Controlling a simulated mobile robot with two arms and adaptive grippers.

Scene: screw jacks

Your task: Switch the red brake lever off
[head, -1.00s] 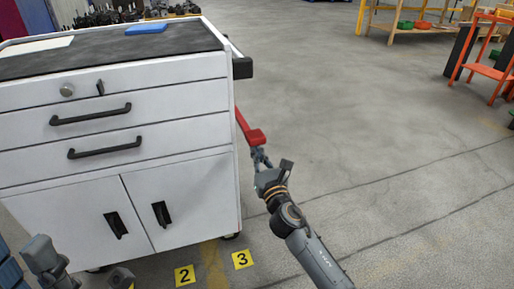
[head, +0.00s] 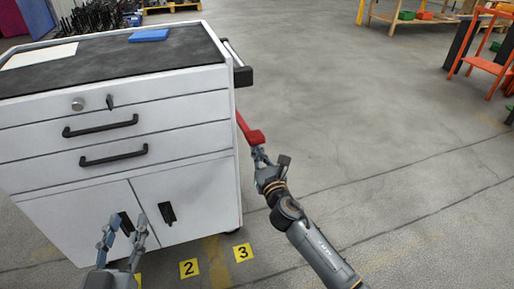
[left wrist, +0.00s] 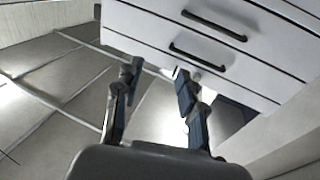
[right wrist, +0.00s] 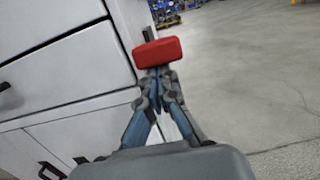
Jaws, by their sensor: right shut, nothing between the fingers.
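The red brake lever (head: 249,129) sticks out along the right side of the white tool cart (head: 190,190), its handle end slanting down toward me. My right gripper (head: 260,158) is at that handle end. In the right wrist view the lever's red block (right wrist: 158,52) is just beyond the tips of my right gripper (right wrist: 158,76), which is shut with nothing between its fingers; whether the tips touch the lever I cannot tell. My left gripper (head: 124,228) is open and empty in front of the cart's lower doors; its spread fingers also show in the left wrist view (left wrist: 157,76).
The cart's black side handle (head: 243,76) juts out above the lever. A blue item (head: 148,35) lies on the cart top. Yellow floor markers 2 (head: 189,268) and 3 (head: 243,252) lie before the cart. The floor to the right is clear up to an orange rack (head: 490,62).

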